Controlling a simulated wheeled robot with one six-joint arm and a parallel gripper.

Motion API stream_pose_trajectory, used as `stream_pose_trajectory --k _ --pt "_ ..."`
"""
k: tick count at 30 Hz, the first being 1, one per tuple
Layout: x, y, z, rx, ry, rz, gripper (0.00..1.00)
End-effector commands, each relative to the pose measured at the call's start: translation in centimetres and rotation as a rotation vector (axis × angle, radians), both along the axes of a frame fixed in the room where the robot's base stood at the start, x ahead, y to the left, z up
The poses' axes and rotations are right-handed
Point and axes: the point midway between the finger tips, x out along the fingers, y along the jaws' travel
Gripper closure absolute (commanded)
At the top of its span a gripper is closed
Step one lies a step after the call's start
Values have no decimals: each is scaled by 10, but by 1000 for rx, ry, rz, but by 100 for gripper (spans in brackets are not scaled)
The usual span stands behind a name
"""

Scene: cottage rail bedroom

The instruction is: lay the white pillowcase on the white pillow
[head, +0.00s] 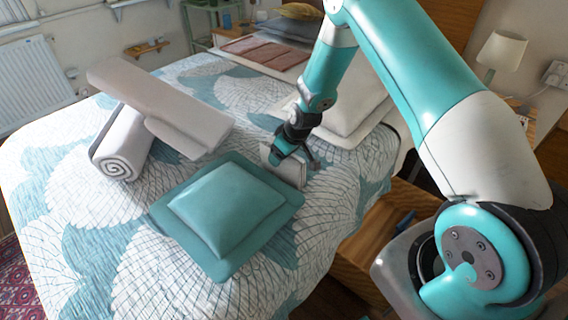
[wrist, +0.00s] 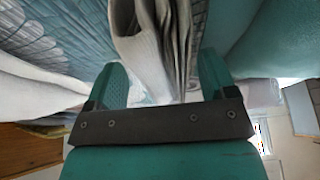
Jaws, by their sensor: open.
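A folded off-white cloth, which looks like the white pillowcase (head: 289,172), lies on the bed at my gripper (head: 293,157). In the wrist view the folded layers of the pillowcase (wrist: 142,45) sit between the two teal fingers of my gripper (wrist: 160,80). The fingers stand apart, with a gap visible on each side of the cloth. The white pillow (head: 350,122) lies farther back on the bed, behind and right of my gripper. My arm hides part of it.
A teal pillow (head: 225,208) lies just in front of my gripper. A rolled white towel (head: 122,145) and a long greyish-beige folded piece (head: 160,100) are at the left. Folded pink cloth (head: 265,52) is at the back. Patterned bedding (head: 70,240) is clear at the front left.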

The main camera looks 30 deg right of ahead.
Motion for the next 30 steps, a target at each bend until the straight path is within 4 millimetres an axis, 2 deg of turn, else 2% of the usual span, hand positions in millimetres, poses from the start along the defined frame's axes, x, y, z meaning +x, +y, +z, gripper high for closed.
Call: stream_pose_trajectory --k 12,13,20,22,23,30 --pt "0 0 -3 0 0 0 22" --pt "0 0 -3 0 0 0 25" --pt "0 0 -3 0 0 0 78" --pt "0 0 -2 0 -1 0 79" --pt "0 0 -2 0 -1 0 83" --pt "0 0 1 0 -1 0 83"
